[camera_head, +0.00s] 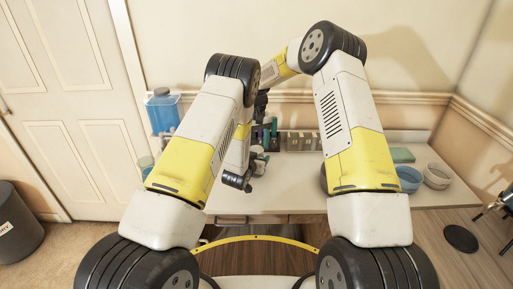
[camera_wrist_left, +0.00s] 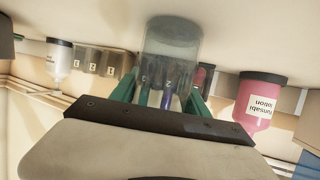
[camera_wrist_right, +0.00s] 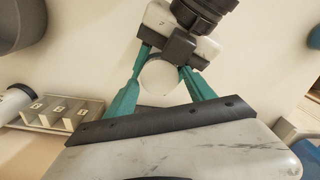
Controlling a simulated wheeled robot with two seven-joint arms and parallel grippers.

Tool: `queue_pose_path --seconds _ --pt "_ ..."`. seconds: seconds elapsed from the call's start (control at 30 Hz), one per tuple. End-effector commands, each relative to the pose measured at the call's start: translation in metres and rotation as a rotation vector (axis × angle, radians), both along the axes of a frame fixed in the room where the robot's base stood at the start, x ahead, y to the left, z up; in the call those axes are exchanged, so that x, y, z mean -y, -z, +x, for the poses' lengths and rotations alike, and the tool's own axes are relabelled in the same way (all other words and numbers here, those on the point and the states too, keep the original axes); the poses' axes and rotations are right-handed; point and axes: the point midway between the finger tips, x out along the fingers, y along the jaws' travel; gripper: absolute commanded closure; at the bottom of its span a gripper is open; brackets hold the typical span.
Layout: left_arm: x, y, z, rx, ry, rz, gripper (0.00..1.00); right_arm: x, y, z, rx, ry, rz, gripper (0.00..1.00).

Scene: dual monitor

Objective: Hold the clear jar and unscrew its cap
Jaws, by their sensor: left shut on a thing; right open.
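The clear jar (camera_wrist_left: 172,45) shows in the left wrist view between the green fingers of my left gripper (camera_wrist_left: 163,85), which is shut on it. Purple and green shapes show through its wall. In the right wrist view, the pale round cap (camera_wrist_right: 160,75) is seen from above, between the fingertips of my right gripper (camera_wrist_right: 165,70). That gripper is open around the cap; whether either finger touches it I cannot tell. In the head view my right gripper (camera_head: 266,136) points down over the table, and the jar is mostly hidden behind my left arm.
The white table (camera_head: 300,185) has free room in front. A grey slotted holder (camera_head: 300,141) stands at the back. A blue bottle (camera_head: 162,112) is at left; a blue bowl (camera_head: 409,179) and a pale bowl (camera_head: 437,177) are at right. A pink lotion bottle (camera_wrist_left: 260,100) stands near the jar.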

Motion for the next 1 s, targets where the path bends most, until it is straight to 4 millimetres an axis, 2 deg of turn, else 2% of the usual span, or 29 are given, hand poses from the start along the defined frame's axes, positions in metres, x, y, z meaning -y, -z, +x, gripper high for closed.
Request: queue_pose_path --seconds 0.03,0.2,0.23,0.37,0.6,0.73,0.87,1.0 --pt "0.001 0.001 0.0 -0.002 0.002 0.0 1.0 -0.005 -0.01 -0.001 0.0 -0.006 0.004 0.28" --pt "0.0 0.001 0.0 -0.002 -0.001 0.0 1.0 -0.003 -0.031 -0.001 0.001 -0.004 0.001 0.28" --pt "0.0 0.001 0.0 -0.002 -0.001 0.0 1.0 -0.002 -0.033 -0.001 0.001 -0.004 0.001 0.31" --pt "-0.001 0.001 0.0 -0.002 -0.002 0.001 1.0 -0.002 -0.037 -0.002 -0.002 0.058 -0.003 0.31" --pt "-0.002 0.001 0.0 -0.002 -0.003 0.001 1.0 -0.001 -0.055 -0.003 -0.005 0.494 -0.013 0.31" --pt "-0.002 0.001 0.0 -0.002 -0.003 0.001 1.0 0.0 -0.065 -0.002 -0.001 0.681 -0.007 0.31" --pt "-0.002 0.001 0.0 -0.002 -0.003 0.001 1.0 0.0 -0.063 -0.001 -0.001 0.759 -0.003 0.31" --pt "-0.002 0.001 0.0 -0.002 -0.003 0.001 1.0 0.001 -0.044 -0.002 -0.003 0.765 -0.003 0.31"
